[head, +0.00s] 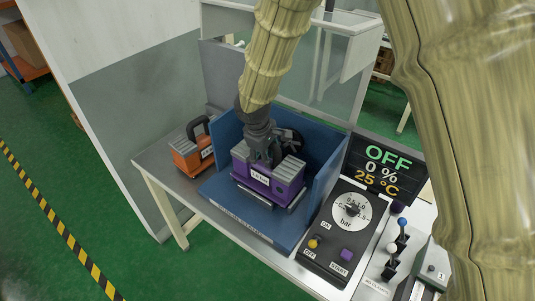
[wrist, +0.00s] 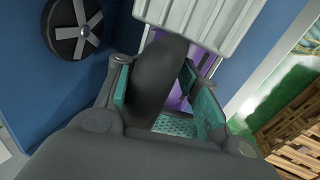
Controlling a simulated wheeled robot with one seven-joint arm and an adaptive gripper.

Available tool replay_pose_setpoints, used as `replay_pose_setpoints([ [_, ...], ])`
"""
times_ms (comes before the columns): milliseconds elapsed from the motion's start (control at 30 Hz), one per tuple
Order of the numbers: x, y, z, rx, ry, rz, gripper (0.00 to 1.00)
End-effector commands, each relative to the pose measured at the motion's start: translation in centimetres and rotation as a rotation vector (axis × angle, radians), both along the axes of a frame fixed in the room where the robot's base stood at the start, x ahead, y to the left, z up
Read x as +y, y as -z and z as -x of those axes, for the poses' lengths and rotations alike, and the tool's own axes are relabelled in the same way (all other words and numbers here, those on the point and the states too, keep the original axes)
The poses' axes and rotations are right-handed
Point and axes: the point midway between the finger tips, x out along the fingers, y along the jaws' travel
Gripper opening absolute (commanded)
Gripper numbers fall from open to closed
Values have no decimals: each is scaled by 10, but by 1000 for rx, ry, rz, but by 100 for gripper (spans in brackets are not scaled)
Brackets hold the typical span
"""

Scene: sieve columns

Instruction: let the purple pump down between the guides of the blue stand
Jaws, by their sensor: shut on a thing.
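The purple pump (head: 268,180) is a box with a grey ribbed top and a white label, over the front of the blue stand (head: 236,221) in the head view. My gripper (head: 264,150) is above it, shut on its dark handle. In the wrist view the dark handle (wrist: 158,80) lies between the teal finger pads of my gripper (wrist: 165,100), with the ribbed grey top (wrist: 205,18) beyond. The pump looks roughly level over the stand's base. I cannot tell whether its underside touches the stand, and the guides are mostly hidden beneath it.
The stand has tall blue walls behind and at the right, with a round black fan-like part (wrist: 78,28) on one wall. An orange pump (head: 191,152) stands to the left. A control panel (head: 345,232) and display (head: 382,170) stand close at the right.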

Motion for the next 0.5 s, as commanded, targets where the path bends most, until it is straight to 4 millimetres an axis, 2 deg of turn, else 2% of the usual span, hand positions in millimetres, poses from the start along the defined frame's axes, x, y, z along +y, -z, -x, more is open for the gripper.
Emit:
replay_pose_setpoints([
  [500,0,7,-1,-2,1,0,0],
])
